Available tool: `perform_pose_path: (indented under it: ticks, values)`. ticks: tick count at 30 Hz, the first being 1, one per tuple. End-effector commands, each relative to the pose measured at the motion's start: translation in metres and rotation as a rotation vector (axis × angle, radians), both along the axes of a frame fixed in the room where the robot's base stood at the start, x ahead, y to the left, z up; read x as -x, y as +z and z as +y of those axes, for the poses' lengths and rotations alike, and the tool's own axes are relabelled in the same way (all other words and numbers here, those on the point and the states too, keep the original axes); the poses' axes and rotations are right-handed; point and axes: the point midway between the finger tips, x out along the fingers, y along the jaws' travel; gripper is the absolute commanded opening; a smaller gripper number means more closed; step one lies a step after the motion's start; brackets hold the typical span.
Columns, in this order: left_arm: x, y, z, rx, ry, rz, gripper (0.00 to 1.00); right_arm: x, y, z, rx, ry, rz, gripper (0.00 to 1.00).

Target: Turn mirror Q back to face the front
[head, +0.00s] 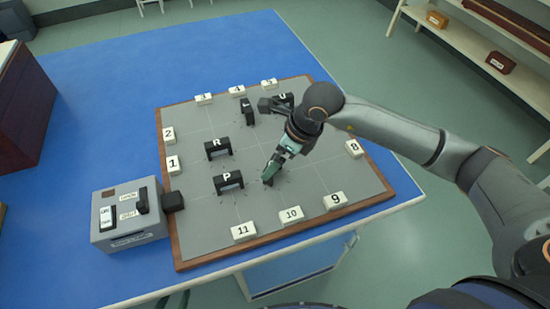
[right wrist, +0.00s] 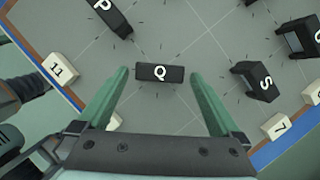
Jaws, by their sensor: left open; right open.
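Mirror Q (right wrist: 160,73) is a small black block with a white letter on top, standing on the grey board. In the right wrist view its long side runs across the picture, and its letter reads upright. My right gripper (right wrist: 158,78) is open, with one green finger on each side of Q and a gap to both ends. In the head view the right gripper (head: 283,158) comes down beside Q (head: 268,181), which it partly hides.
Mirrors P (head: 227,182), R (head: 217,147) and U (head: 284,98) stand on the board (head: 205,235). S (right wrist: 257,82) stands right of Q in the wrist view. Numbered white blocks, such as 10 (head: 291,215), line the edges. A grey switch box (head: 130,215) stands at the left.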

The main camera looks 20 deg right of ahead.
Motion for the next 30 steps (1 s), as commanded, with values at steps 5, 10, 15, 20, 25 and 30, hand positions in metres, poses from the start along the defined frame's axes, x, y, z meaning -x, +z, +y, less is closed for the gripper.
perform_pose_path:
  ticks: [5, 10, 15, 20, 25, 30]
  values:
    - [0.0000, 0.0007, 0.0000, 0.000, 0.000, 0.000, 0.50, -0.0033, -0.0128, 0.0040, 0.001, 0.000, 0.001, 1.00]
    - [-0.0001, 0.0007, 0.0000, 0.000, 0.000, 0.000, 0.50, -0.0039, -0.0146, 0.0045, 0.000, 0.001, 0.000, 1.00]
    - [-0.0001, 0.0007, 0.0000, 0.000, 0.000, 0.000, 0.50, -0.0038, -0.0145, 0.0044, 0.000, 0.000, 0.000, 0.95]
    - [-0.0003, 0.0007, 0.0000, 0.000, 0.000, 0.000, 0.50, -0.0038, -0.0143, 0.0044, 0.000, 0.000, 0.000, 0.78]
    - [-0.0003, 0.0008, 0.0001, 0.000, 0.000, -0.001, 0.50, -0.0038, -0.0142, 0.0044, 0.000, 0.000, 0.000, 0.58]
    - [-0.0004, 0.0009, 0.0001, 0.000, 0.000, -0.001, 0.50, -0.0038, -0.0140, 0.0042, 0.000, 0.000, 0.000, 0.39]
